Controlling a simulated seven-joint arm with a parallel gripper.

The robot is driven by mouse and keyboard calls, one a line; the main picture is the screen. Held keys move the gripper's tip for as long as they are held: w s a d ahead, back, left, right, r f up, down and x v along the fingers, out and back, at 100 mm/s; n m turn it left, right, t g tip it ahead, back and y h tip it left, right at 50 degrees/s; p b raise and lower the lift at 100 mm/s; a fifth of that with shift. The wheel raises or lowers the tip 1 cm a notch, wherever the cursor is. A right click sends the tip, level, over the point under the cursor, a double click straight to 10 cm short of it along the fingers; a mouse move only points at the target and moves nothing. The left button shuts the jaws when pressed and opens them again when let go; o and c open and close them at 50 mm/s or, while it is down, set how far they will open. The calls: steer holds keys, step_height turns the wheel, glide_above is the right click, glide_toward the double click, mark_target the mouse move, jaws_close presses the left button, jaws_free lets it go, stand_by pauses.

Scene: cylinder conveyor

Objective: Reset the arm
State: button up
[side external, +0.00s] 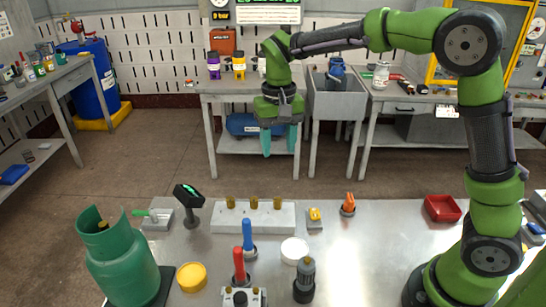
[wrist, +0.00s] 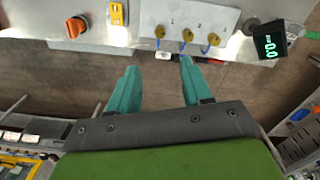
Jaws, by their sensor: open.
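My green arm reaches out over the far side of the metal table (side external: 350,250). My gripper (side external: 280,142) hangs with its teal fingers pointing down, beyond the table's far edge and above the floor. In the wrist view my gripper (wrist: 158,75) shows its two fingers spread apart with nothing between them. The fingers touch nothing.
On the table stand a green cylinder (side external: 118,262), a white block with brass fittings (side external: 253,219), a display on a stand (side external: 189,200), red (side external: 239,265) and blue (side external: 248,237) handles, and a red tray (side external: 442,208). A workbench (side external: 240,88) stands behind.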

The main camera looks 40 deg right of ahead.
steer(key=shift+r, duration=0.65)
steer(key=s+d+r+n+t+y, duration=0.1)
steer(key=s+t, duration=0.6)
steer(key=s, duration=1.2)
step_height(320, 180, up, 2)
steer(key=shift+d+r+y, duration=0.2)
steer(key=shift+d+y, duration=0.3)
steer(key=shift+s, duration=0.1)
